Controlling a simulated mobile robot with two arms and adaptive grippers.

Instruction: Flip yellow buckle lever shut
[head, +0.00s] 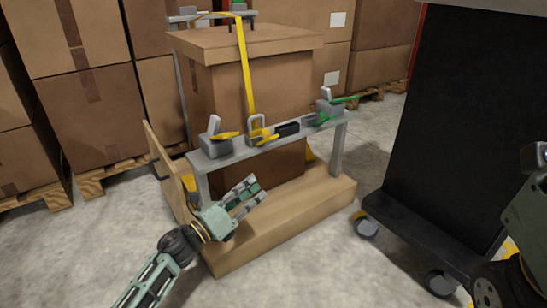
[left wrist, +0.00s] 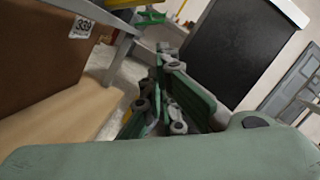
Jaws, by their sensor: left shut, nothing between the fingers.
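A grey rail (head: 215,157) stands in front of a tall cardboard box and carries a row of fastenings. A yellow strap (head: 247,85) comes down over the box to a yellow buckle (head: 262,136) with a pale loop standing up. To its left, a grey clamp (head: 214,145) has a yellow lever (head: 229,135) lying out to the right. I cannot tell which is the named lever. My left gripper (head: 250,190) is below and in front of the rail, shut, empty and apart from it. Its fingers also show in the left wrist view (left wrist: 165,100). My right gripper (head: 541,160) is partly in view at the right edge.
The box (head: 285,85) stands on a wooden base (head: 285,222). A clamp with a green lever (head: 343,100) is at the rail's right end. A black panel on a wheeled cart (head: 460,120) stands to the right. A wooden board (head: 168,175) stands at the left.

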